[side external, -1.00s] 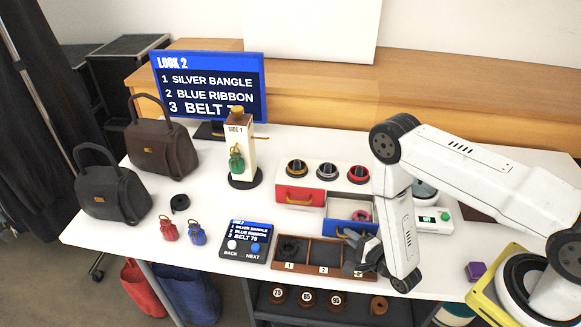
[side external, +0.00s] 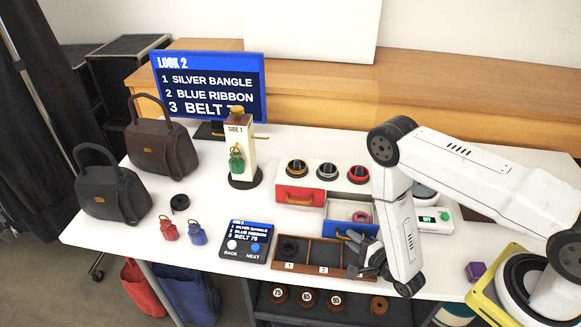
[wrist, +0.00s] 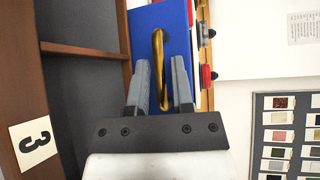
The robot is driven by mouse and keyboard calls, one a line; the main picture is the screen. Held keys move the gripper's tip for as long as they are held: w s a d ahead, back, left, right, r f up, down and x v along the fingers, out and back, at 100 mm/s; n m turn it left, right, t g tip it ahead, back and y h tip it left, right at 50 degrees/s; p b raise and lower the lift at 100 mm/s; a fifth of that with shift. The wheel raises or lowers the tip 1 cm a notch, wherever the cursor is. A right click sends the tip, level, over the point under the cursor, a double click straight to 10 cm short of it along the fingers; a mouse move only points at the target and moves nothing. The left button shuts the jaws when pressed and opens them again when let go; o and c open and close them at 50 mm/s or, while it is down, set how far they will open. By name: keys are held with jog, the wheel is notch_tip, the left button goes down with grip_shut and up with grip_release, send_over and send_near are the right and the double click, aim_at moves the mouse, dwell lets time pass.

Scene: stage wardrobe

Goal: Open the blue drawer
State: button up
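The blue drawer (side external: 338,228) stands partly pulled out, with a pink roll (side external: 361,216) visible inside it. Its blue front (wrist: 146,22) and brass handle (wrist: 158,48) show in the wrist view. My gripper (side external: 362,246) is just in front of the drawer, over the right end of the compartment tray. In the wrist view my gripper (wrist: 160,70) is open, its two grey fingers on either side of the handle's near part. Gaps show between the handle and both fingers. In the side view the arm and gripper hide the drawer's right part.
The dark compartment tray (side external: 324,255) lies close in front. A control panel (side external: 245,241) stands left of it. A white device (side external: 436,222) stands right of my arm.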

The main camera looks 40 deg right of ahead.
jog(key=shift+s+r, duration=0.1)
jog(key=shift+s, duration=0.85)
jog(key=shift+s+r, duration=0.15)
jog(key=shift+r, duration=0.2)
notch_tip(320, 180, up, 6)
jog(key=shift+r, duration=0.2)
